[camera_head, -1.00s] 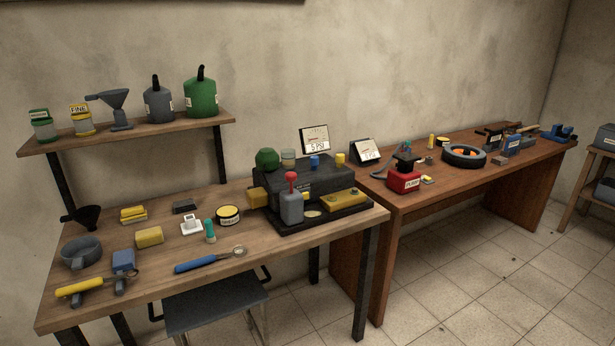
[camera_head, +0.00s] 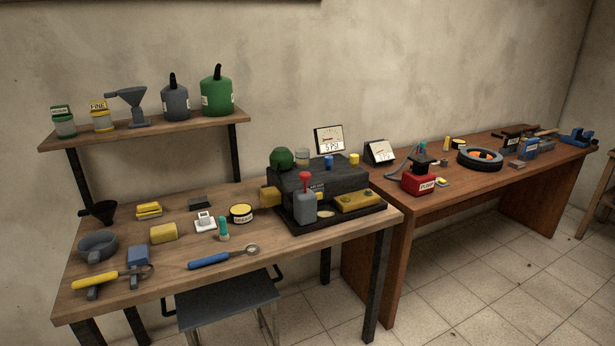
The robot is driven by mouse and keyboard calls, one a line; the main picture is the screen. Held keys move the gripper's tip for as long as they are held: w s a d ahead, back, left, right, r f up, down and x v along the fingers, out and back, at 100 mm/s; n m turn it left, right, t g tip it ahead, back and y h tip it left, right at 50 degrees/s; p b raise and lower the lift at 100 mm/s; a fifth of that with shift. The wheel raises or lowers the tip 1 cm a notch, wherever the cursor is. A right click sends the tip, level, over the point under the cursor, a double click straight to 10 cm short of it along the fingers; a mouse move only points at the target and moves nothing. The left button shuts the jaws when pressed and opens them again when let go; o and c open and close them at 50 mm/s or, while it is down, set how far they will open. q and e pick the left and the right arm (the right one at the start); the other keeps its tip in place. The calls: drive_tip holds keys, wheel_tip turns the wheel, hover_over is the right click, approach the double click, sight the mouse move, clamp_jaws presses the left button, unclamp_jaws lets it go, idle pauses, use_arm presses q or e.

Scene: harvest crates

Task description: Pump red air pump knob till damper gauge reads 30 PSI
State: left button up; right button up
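A red knob (camera_head: 304,177) tops a small grey pump body (camera_head: 304,206) at the front of a dark machine (camera_head: 322,181) on the near wooden bench. A white gauge display (camera_head: 329,140) stands behind this machine and appears to read 5 PSI. A second, smaller dark-framed gauge display (camera_head: 380,153) stands on the far bench; its reading is too small to make out surely. A red box labelled PUMP (camera_head: 420,184) with a dark top sits right of it, on the far bench. Neither of my grippers is in view, and nothing touches the knob.
A shelf (camera_head: 190,122) with cans stands behind. A stool (camera_head: 228,302) is partly under the bench. A tyre (camera_head: 479,160) lies on the far bench.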

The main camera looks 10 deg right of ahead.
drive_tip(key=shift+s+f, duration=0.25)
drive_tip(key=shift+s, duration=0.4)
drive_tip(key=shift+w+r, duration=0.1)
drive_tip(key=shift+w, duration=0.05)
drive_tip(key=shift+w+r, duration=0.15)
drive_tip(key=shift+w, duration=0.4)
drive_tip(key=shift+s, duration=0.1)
